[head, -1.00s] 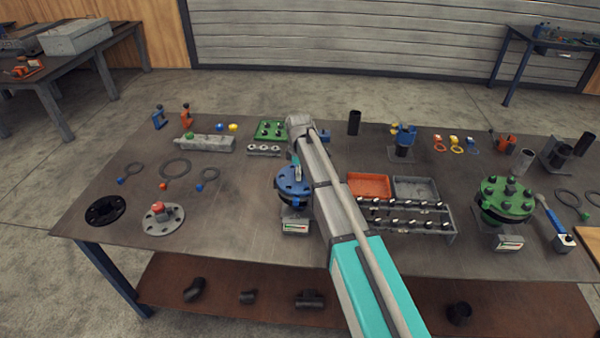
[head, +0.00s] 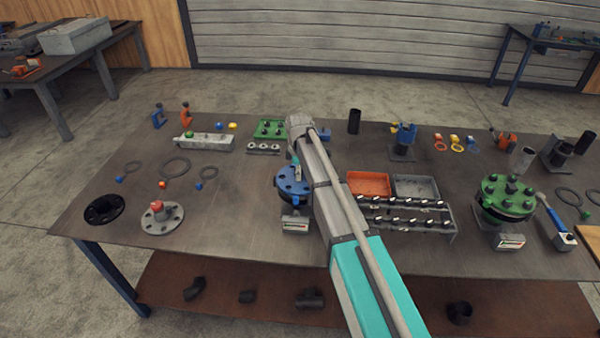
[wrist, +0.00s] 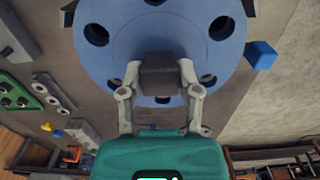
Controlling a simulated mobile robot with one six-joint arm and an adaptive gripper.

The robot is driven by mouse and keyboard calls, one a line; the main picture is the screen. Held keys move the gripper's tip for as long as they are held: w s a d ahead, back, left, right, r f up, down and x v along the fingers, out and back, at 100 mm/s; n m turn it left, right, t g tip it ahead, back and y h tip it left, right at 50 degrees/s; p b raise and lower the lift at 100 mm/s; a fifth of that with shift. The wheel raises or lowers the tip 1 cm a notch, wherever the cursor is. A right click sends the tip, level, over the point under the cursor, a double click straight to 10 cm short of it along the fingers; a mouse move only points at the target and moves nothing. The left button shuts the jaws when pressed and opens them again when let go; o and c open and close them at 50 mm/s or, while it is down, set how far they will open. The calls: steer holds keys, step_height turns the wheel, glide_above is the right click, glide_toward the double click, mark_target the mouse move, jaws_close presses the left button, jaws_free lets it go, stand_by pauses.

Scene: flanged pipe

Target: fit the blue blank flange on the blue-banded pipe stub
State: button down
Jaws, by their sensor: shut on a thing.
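The blue blank flange (head: 292,181) is a round disc with bolt holes around its rim and a dark block-shaped handle (wrist: 160,75) on its face. In the head view it sits over the pipe stub at the middle of the bench, and the flange looks close to level. The stub and its blue band are mostly hidden under the flange. My gripper (wrist: 160,82) is shut on the handle, one finger on each side. The flange (wrist: 125,38) fills the top of the wrist view. Whether it rests fully on the stub I cannot tell.
A small grey box (head: 295,224) stands in front of the stub. A bolt rack (head: 408,216) and an orange tray (head: 368,184) lie close to the right. A green flanged stub (head: 507,200) stands farther right.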

stand_by(0.4)
steer(key=shift+c, duration=1.1)
jaws_free()
step_height(320, 180, up, 9)
steer(key=p, duration=0.9)
